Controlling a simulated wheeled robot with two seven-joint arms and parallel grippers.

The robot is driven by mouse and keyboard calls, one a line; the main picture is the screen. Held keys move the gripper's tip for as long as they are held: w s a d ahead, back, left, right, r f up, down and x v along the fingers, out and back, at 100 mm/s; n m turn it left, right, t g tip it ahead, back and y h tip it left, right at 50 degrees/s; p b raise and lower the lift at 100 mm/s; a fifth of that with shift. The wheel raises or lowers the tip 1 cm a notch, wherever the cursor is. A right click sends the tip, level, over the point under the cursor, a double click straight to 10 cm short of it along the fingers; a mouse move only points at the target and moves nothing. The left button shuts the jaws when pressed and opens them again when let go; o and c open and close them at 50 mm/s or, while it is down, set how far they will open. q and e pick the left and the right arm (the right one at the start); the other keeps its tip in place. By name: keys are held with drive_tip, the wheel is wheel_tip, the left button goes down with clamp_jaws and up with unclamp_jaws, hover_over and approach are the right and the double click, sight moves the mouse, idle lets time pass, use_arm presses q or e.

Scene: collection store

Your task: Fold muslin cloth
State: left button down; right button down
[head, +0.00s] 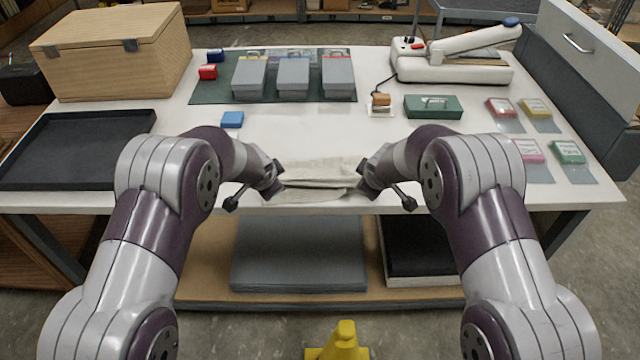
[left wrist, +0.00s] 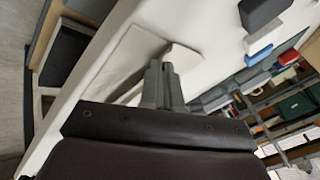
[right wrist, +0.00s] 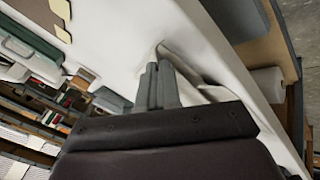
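The muslin cloth (head: 318,172) is off-white and lies at the front edge of the white table, with several layers and creases showing between my two grippers. My left gripper (head: 279,183) is at the cloth's left end. In the left wrist view its fingers (left wrist: 161,68) are together with the cloth (left wrist: 130,58) bunched at their tips. My right gripper (head: 362,181) is at the cloth's right end. In the right wrist view its fingers (right wrist: 158,70) are together, with a raised cloth fold (right wrist: 190,68) at their tips. The exact pinch points are hidden.
A black tray (head: 75,150) and a wooden box (head: 112,50) stand at left. Grey boxes (head: 293,78) lie on a dark mat (head: 208,92) at the back. A blue block (head: 232,119), a green box (head: 433,107) and a white machine (head: 455,68) are beyond the cloth.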

use_arm(q)
drive_tip(key=shift+s+a+f, duration=0.1)
drive_tip(key=shift+s+f, duration=0.1)
drive_tip(key=shift+f, duration=0.2)
use_arm(e)
drive_tip(key=shift+s+d+f, duration=0.1)
drive_tip(key=shift+s+f, duration=0.1)
drive_tip(key=shift+f, duration=0.25)
use_arm(q)
drive_tip(key=shift+f, duration=0.2)
use_arm(e)
drive_tip(key=shift+f, duration=0.2)
use_arm(q)
drive_tip(key=c, duration=1)
unclamp_jaws()
drive_tip(key=shift+s, duration=0.1)
use_arm(e)
drive_tip(key=c, duration=1)
unclamp_jaws()
drive_tip(key=shift+s, duration=0.1)
use_arm(q)
drive_tip(key=shift+s, duration=0.1)
use_arm(e)
drive_tip(key=shift+s, duration=0.1)
